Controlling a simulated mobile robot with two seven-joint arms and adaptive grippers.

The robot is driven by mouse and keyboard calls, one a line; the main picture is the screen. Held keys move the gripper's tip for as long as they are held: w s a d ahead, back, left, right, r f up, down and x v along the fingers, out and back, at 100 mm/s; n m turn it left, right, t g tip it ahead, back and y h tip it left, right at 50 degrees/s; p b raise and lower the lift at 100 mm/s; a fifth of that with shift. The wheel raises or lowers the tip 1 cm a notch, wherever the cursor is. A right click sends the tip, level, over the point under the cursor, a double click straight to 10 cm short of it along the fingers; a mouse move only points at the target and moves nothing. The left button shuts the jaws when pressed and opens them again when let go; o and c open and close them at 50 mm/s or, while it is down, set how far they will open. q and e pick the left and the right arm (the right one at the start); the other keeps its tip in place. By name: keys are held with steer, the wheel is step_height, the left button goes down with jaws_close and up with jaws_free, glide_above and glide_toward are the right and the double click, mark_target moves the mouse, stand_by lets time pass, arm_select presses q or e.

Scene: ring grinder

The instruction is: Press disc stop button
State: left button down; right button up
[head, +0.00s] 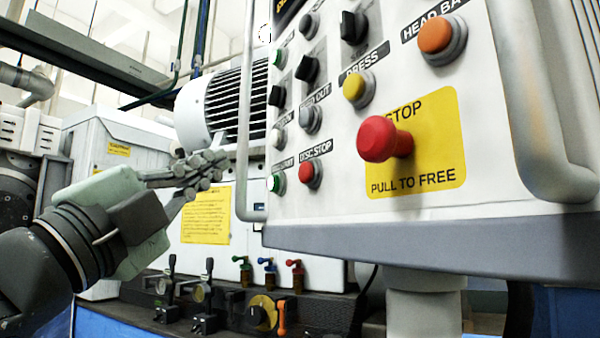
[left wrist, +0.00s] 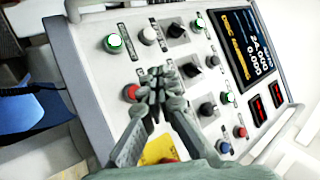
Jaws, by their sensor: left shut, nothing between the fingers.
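The disc stop button (head: 309,174) is a small red round button under its black "DISC STOP" label, low on the left part of the white control panel (head: 480,150). It also shows in the left wrist view (left wrist: 130,92), just left of my fingertips. My left gripper (head: 222,163) is shut and empty, left of the panel in the head view, with its fingers pointing right toward the panel. In the left wrist view its fingertips (left wrist: 158,80) are together over the panel face. No contact with the button shows. My right gripper is not in view.
A large red mushroom stop button (head: 384,140) stands out from a yellow plate to the right. A green button (head: 277,183) sits left of the disc stop button. A vertical metal handle (head: 246,120) runs along the panel's left edge, near my gripper.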

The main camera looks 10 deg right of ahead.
mark_target(307, 172)
arm_select(q)
steer(key=shift+d, duration=0.1)
steer(key=w+d, duration=0.3)
steer(key=d, duration=0.5)
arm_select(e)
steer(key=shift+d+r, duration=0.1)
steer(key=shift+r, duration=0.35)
